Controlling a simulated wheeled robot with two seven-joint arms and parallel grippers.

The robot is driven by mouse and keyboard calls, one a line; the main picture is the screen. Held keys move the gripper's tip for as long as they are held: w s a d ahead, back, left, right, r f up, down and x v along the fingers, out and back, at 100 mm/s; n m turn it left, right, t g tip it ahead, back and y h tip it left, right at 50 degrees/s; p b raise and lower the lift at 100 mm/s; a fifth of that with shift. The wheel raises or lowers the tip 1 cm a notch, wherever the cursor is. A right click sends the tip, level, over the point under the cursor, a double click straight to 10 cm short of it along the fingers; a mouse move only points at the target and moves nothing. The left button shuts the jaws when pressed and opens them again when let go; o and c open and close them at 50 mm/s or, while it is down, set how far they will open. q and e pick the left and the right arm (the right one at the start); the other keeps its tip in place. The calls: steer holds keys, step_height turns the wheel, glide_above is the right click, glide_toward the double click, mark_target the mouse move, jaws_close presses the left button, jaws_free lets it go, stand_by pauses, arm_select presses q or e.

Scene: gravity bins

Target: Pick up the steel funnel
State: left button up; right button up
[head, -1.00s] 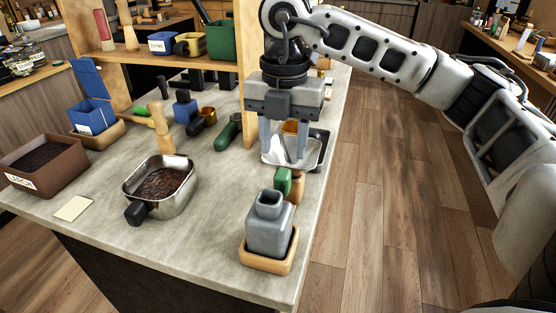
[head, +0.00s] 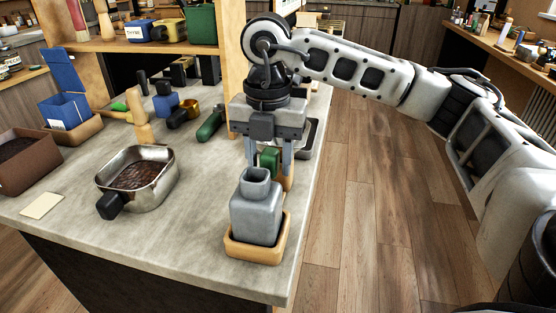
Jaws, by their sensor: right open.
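A grey metallic piece (head: 256,215) with a square body and a narrower, open square neck stands upright in a shallow wooden tray (head: 262,257) near the counter's front right corner. It best fits the steel funnel, though I cannot be sure. My right gripper (head: 268,160) points down just behind and above its neck. The jaws are open, with the two fingers apart. I cannot tell whether they touch anything. A green block with a wooden part (head: 268,159) shows between and behind the fingers. My left gripper is not in view.
A steel pan (head: 165,186) with dark contents and a black handle stands to the left. A brown bin (head: 28,172) and a pale card (head: 42,205) lie further left. A wooden shelf post (head: 236,60) rises behind my right gripper. A steel dish (head: 303,145) is partly hidden behind it.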

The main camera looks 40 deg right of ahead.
jaws_close()
steer(key=shift+r, duration=0.15)
steer(key=shift+r+p, duration=0.75)
steer(key=shift+r, duration=0.1)
steer(key=shift+r, duration=0.1)
steer(key=shift+r+p, duration=2)
steer(key=shift+r, duration=0.45)
